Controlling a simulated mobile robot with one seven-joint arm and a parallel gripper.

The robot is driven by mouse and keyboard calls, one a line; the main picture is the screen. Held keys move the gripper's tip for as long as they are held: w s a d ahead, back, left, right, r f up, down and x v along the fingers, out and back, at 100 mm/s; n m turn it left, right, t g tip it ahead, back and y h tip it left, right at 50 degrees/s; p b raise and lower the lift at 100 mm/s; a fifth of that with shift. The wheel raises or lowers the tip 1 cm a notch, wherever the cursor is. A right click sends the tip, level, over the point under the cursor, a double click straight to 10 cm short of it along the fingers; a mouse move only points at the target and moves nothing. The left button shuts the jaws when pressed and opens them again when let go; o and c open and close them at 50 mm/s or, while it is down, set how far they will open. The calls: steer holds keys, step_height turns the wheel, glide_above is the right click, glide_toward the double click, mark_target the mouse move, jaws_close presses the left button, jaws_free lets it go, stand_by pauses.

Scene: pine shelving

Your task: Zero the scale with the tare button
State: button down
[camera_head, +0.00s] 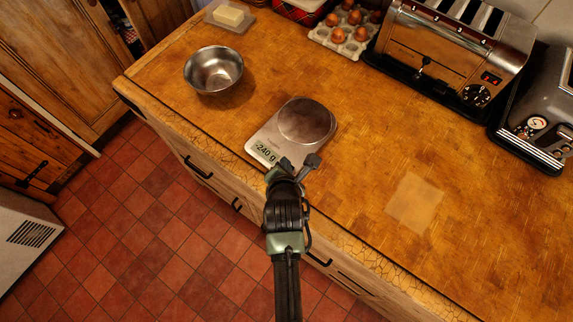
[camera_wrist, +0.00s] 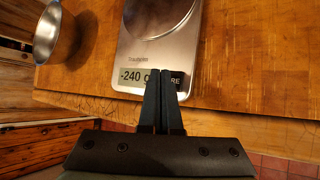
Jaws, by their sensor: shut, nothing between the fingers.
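The kitchen scale (camera_head: 262,144) lies on the wooden worktop near its front edge, with a round steel plate that is empty. Its display (camera_wrist: 137,78) reads -240 g. The dark tare button (camera_wrist: 178,79) is to the right of the display in the wrist view, with the letters "RE" visible and its left part hidden behind my fingers. My gripper (camera_wrist: 164,73) is shut and empty. Its fingertips are over the front strip of the scale, between the display and the visible part of the button. I cannot tell whether they touch it.
A steel bowl (camera_head: 213,72) stands left of the scale. Butter on a dish (camera_head: 225,17), an egg tray (camera_head: 342,34), a toaster (camera_head: 450,50) and a grey appliance (camera_head: 540,115) line the back. The worktop right of the scale is clear.

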stand_by(0.7)
steer(key=shift+f, duration=0.45)
steer(key=shift+f+b, duration=0.35)
steer(key=shift+b, duration=0.1)
stand_by(0.6)
steer(key=shift+r, duration=0.1)
steer(key=shift+r+p, duration=0.7)
steer(key=shift+p, duration=0.15)
steer(key=shift+r, duration=0.1)
step_height(320, 180, up, 5)
steer(key=p, duration=0.5)
